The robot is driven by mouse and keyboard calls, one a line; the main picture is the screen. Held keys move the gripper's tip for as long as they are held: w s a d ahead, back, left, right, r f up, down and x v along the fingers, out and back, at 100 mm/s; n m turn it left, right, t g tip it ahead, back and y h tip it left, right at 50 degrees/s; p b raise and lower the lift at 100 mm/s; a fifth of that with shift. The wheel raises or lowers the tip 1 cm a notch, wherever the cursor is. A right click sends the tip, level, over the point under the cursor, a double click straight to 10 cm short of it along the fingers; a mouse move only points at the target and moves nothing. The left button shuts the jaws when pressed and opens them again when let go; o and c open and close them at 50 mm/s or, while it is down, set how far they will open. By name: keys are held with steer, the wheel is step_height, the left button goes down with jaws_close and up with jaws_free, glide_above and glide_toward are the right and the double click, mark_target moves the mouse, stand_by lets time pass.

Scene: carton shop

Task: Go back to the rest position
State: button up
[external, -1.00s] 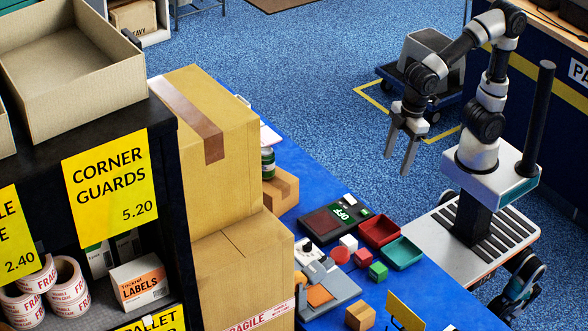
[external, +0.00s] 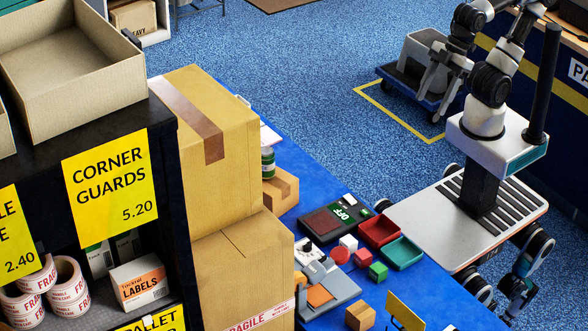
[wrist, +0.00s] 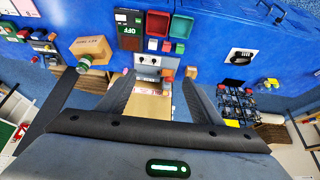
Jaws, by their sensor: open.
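My gripper (external: 436,97) is open and empty, raised over the floor beside the blue table, with its fingers pointing down. In the external view it overlaps the cart behind it. My arm is folded back above my base, to the right of the table. In the wrist view my gripper's fingers (wrist: 157,88) are spread apart. Nothing is between the fingertips that I can tell is held; the table items show well beyond them.
The blue table (external: 318,178) carries a red tray (external: 379,230), a teal tray (external: 403,253), a scale (external: 335,217), a green block (external: 378,271) and small items. Stacked cartons (external: 215,130) stand at its left. A blue cart (external: 408,88) stands behind my gripper. Blue floor between is clear.

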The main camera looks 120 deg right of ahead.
step_height(320, 180, up, 7)
steer(key=p, duration=0.4)
steer(key=shift+p, duration=0.35)
steer(key=shift+f, duration=0.1)
